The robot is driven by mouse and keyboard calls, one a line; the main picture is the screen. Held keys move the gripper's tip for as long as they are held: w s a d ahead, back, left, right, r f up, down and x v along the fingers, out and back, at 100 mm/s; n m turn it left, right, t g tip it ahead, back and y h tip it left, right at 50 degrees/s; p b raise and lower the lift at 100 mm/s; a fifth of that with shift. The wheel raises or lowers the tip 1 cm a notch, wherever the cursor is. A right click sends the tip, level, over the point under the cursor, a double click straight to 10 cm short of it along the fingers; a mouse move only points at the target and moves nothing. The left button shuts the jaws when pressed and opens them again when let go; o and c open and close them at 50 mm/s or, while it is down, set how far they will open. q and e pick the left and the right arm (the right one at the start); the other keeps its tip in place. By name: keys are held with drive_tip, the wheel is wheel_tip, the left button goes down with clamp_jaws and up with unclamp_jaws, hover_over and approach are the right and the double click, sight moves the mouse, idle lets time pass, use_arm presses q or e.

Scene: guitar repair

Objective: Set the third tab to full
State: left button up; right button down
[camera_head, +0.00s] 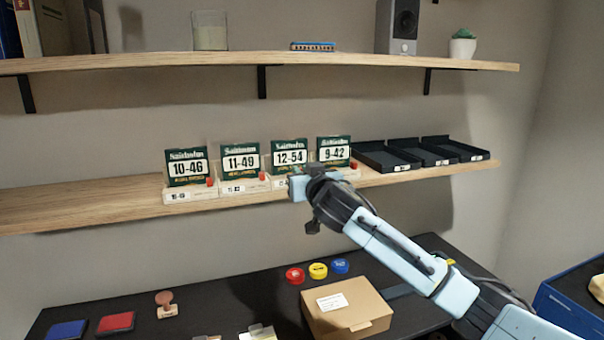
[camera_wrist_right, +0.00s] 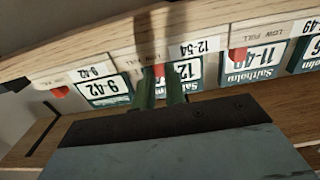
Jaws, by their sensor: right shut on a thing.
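Several green string packs stand in pale wooden holders on the lower shelf. The third pack, 12-54 (camera_head: 289,156), is in a holder whose front is partly hidden by my right gripper (camera_head: 300,187). Its red tab (camera_wrist_right: 158,70) shows between the two fingertips (camera_wrist_right: 160,88) in the right wrist view; my right gripper is shut on it. In the head view this tab is hidden behind the gripper. The red tabs of 10-46 (camera_head: 210,181), 11-49 (camera_head: 262,175) and 9-42 (camera_head: 353,165) sit toward the right ends of their holders. My left gripper is out of view.
Black empty trays (camera_head: 385,156) stand to the right on the same shelf (camera_head: 90,208). An upper shelf (camera_head: 180,61) runs above. On the dark desk below are a cardboard box (camera_head: 365,310), round coloured tins (camera_head: 318,271) and a stamp (camera_head: 166,304). The lower shelf's left end is clear.

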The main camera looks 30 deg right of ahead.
drive_tip(key=d, duration=0.3)
drive_tip(key=shift+s, duration=0.3)
drive_tip(key=c, duration=1.9)
unclamp_jaws()
drive_tip(key=o, duration=0.5)
drive_tip(key=shift+s+d, duration=0.1)
drive_tip(key=shift+d, duration=0.1)
drive_tip(key=shift+c, duration=0.2)
drive_tip(key=shift+a, duration=0.15)
drive_tip(key=b+v, duration=0.2)
drive_tip(key=v, duration=1.1)
drive_tip(key=shift+s+b, duration=0.15)
drive_tip(key=shift+b, duration=0.15)
